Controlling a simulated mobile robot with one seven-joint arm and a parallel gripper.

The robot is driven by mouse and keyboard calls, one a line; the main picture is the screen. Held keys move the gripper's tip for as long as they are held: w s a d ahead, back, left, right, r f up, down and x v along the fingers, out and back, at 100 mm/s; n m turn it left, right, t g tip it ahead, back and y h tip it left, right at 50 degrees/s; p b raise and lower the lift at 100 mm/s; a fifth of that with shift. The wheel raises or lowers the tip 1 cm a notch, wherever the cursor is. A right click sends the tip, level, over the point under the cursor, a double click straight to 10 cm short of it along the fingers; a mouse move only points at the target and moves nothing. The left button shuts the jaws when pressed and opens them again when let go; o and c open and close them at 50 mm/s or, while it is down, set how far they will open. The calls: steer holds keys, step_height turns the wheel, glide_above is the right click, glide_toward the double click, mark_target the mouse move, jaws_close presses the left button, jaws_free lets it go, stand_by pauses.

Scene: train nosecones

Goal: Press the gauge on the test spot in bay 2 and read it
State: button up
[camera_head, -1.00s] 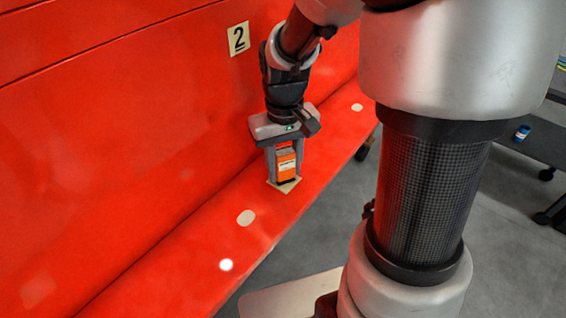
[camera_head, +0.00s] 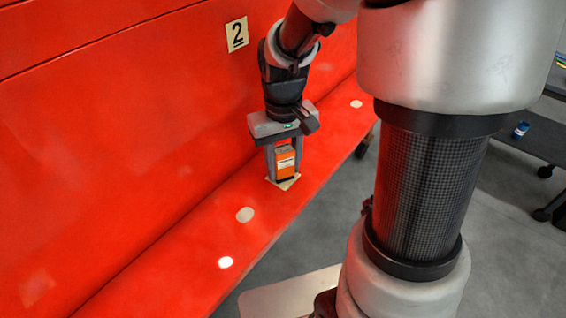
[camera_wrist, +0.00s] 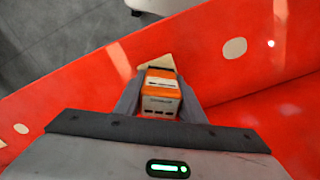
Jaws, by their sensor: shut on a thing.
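The gauge (camera_head: 285,162) is a small orange block with a pale label and a dark base. It stands upright over a cream diamond-shaped patch (camera_head: 289,184) on the red ledge, below the number 2 plate (camera_head: 237,35). My gripper (camera_head: 283,168) points down and is shut on the gauge. In the wrist view the gauge (camera_wrist: 160,94) sits between my fingers, with a corner of the cream patch (camera_wrist: 158,62) showing beyond it. The gauge hides the middle of the patch. Its base appears to touch the patch. I cannot make out a reading.
The red ledge (camera_head: 190,255) runs along a red wall (camera_head: 130,110). Round pale spots lie on it nearer (camera_head: 245,215) and farther (camera_head: 356,104). Grey floor (camera_head: 335,215) lies beyond the ledge's edge. A dark table with a blue jar (camera_head: 521,130) stands at the right.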

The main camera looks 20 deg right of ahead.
mark_target(284, 148)
stand_by(0.3)
steer(key=shift+r+p, duration=2.85)
steer(key=shift+r, duration=0.65)
steer(key=shift+d, duration=0.1)
